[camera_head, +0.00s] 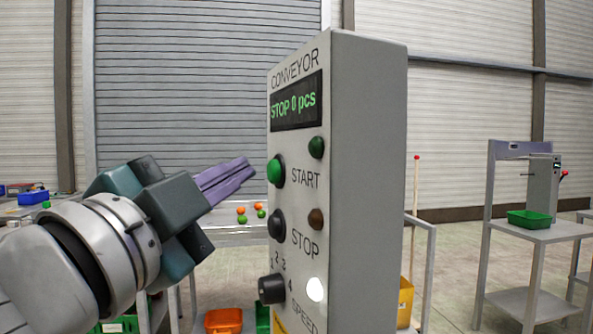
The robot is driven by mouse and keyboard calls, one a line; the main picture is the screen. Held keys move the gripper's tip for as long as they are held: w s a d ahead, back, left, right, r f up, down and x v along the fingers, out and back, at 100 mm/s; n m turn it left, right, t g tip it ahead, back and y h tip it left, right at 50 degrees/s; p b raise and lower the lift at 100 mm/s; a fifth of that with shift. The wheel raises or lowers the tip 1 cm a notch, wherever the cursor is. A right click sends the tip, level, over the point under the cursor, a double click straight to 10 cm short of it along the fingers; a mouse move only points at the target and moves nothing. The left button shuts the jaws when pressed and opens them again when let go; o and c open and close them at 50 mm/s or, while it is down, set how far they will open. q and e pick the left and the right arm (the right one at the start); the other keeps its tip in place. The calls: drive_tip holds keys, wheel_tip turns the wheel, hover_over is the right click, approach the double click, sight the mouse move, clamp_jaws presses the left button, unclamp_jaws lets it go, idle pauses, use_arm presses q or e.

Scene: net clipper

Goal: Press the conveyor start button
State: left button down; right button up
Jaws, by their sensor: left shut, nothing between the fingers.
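The conveyor control box (366,180) stands upright in the middle of the view, its labelled face turned to the left. Its display (297,101) reads "STOP 0 pcs". The green start button (275,170) sticks out beside the word START. The black stop button (276,224) is below it, and a black speed knob (271,288) is lower still. My left gripper (248,168) comes in from the left with its purple fingers shut and empty. In the picture its tips are just left of the start button, with a small visible gap. My right gripper is not in view.
Small orange and green balls (242,220) lie on a grey surface behind the box. An orange bin (223,320) is low down. A grey stand with a green tray (529,218) is at the right. A blue bin (33,198) is at the far left.

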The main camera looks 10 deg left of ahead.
use_arm(q)
drive_tip(key=shift+w+d, duration=0.2)
drive_tip(key=shift+d, duration=0.15)
drive_tip(key=shift+w+d, duration=0.2)
drive_tip(key=shift+d, duration=0.2)
idle(0.9)
drive_tip(key=shift+a, duration=0.1)
drive_tip(key=shift+s+a, duration=0.45)
drive_tip(key=shift+a, duration=0.2)
drive_tip(key=shift+a, duration=0.15)
drive_tip(key=shift+s+a+p, duration=0.15)
drive_tip(key=shift+s+a, duration=0.25)
drive_tip(key=shift+a, duration=0.3)
drive_tip(key=shift+s+a+p, duration=0.15)
drive_tip(key=shift+s+a, duration=0.25)
drive_tip(key=shift+a, duration=0.25)
drive_tip(key=shift+s+a+p, duration=0.15)
drive_tip(key=shift+s+a, duration=0.25)
drive_tip(key=shift+a, duration=0.3)
